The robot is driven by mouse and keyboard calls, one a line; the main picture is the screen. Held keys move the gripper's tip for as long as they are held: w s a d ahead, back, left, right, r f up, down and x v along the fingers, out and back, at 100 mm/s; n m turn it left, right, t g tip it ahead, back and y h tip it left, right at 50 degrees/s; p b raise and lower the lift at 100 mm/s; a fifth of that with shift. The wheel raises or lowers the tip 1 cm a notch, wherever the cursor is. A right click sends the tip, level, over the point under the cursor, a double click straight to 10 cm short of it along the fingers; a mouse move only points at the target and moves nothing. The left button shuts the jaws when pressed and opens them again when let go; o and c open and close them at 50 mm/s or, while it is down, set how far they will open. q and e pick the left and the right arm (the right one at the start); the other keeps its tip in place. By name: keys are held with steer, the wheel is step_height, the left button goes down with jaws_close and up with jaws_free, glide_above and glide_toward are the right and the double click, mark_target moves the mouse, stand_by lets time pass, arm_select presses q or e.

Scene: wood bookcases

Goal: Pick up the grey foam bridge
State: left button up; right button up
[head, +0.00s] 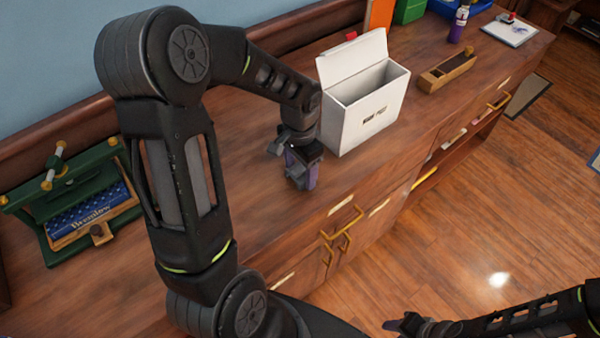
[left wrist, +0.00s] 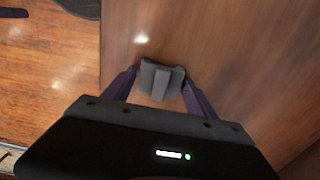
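The grey foam bridge (left wrist: 161,81) shows in the left wrist view as a small dark grey block. It lies between the two purple fingers of my left gripper (left wrist: 159,76), close to both fingertips. I cannot tell whether the fingers touch it or whether it is lifted off the wood. In the head view my left gripper (head: 301,172) points down at the cabinet top, in front of the white box, and I cannot make out the bridge clearly there. My right gripper (head: 408,325) is at the bottom edge over the floor; its finger state is unclear.
The white open-lidded box (head: 350,120) stands just behind my left gripper on the cabinet top (head: 240,190). A green frame with a blue panel (head: 85,200) is at the left. A wooden block (head: 447,72), purple bottle (head: 459,22) and clipboard (head: 510,30) are farther right.

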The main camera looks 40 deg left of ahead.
mark_target(300, 169)
arm_select(q)
steer(key=c, duration=1)
steer(key=shift+r, duration=0.15)
step_height(300, 169, up, 10)
steer(key=shift+f+b, duration=0.1)
steer(key=shift+b, duration=0.25)
